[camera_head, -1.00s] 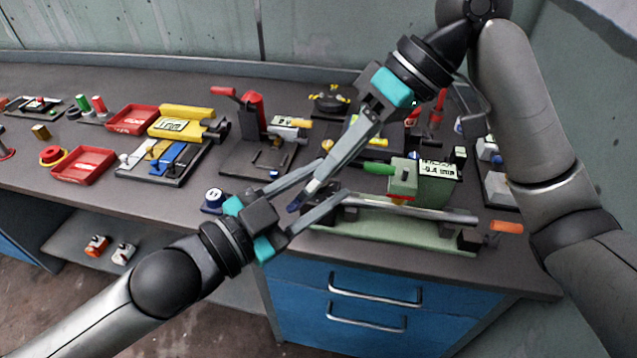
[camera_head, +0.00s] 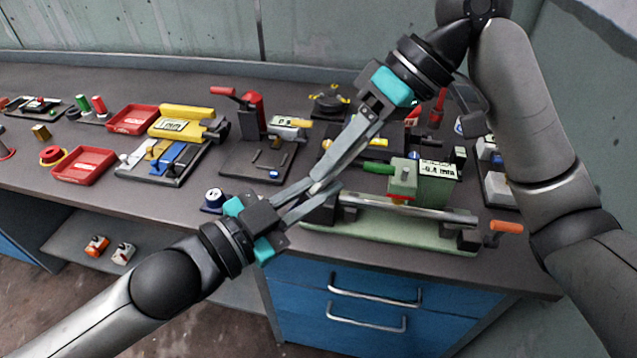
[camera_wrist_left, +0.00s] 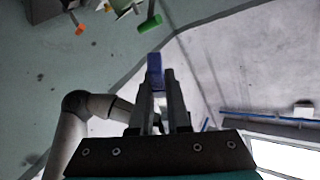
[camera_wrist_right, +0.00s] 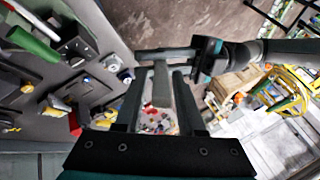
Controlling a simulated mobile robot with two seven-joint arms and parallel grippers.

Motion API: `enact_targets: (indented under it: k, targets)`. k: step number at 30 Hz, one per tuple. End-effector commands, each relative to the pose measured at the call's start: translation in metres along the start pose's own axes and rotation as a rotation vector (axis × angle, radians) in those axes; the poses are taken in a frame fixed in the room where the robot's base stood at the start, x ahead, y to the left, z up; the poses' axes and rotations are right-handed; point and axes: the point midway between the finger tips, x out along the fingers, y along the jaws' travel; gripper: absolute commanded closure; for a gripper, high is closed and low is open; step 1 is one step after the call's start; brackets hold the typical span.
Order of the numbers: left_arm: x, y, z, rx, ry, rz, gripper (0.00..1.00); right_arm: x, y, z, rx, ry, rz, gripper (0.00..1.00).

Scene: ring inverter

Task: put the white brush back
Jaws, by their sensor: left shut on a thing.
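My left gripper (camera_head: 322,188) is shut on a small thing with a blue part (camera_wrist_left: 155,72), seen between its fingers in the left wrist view. Whether this is the white brush I cannot tell; fingers hide most of it in the head view. My right gripper (camera_head: 318,184) comes down from above, its tips meeting the left fingertips in the head view. In the right wrist view its fingers (camera_wrist_right: 160,88) stand apart, with a pale grey bar (camera_wrist_right: 160,82) between them. A black tray (camera_head: 150,180) holds white, tan and blue pieces.
A green fixture (camera_head: 380,232) with a metal bar stands just right of the left fingertips. A dark plate with a red-handled clamp (camera_head: 250,110) stands behind. Red bins (camera_head: 84,166) and a yellow device (camera_head: 180,122) are further left.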

Motion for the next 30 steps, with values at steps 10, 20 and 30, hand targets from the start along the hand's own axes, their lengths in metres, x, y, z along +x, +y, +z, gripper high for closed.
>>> enact_targets:
  k: [10, 20, 30]
  targets:
    - [0.0, -0.002, -0.001, 0.004, 0.004, -0.003, 1.0, 0.001, 0.001, 0.001, 0.002, -0.006, 0.001, 0.44]
    - [0.0, -0.002, -0.001, 0.004, 0.002, -0.004, 1.0, -0.04, 0.001, 0.0, 0.003, -0.002, 0.005, 0.44]
    - [0.0, -0.002, 0.0, 0.003, 0.0, -0.004, 1.0, -0.105, 0.0, 0.0, 0.0, -0.001, 0.002, 0.44]
